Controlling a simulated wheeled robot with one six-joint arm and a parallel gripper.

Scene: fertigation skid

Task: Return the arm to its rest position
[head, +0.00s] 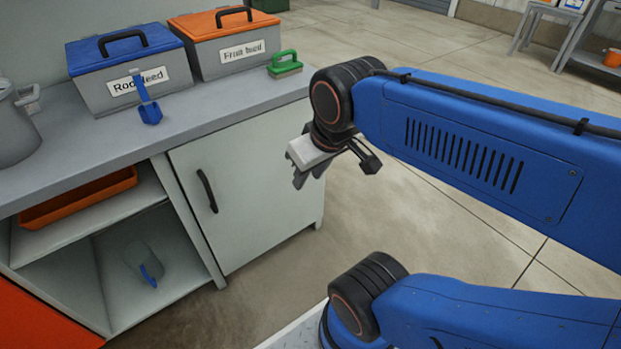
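My blue arm (470,140) reaches in from the right in the head view, with its elbow and base joint (365,295) below. My gripper (312,170) hangs beneath the dark wrist joint, in front of the cabinet's right end and below the worktop's height.
A grey worktop (215,125) bears a blue-lidded box (95,95), an orange-lidded box (205,62), a blue scoop (150,112), and a green-handled brush (285,65). The cabinet door (245,190) is shut. Open shelves hold an orange tray (80,197).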

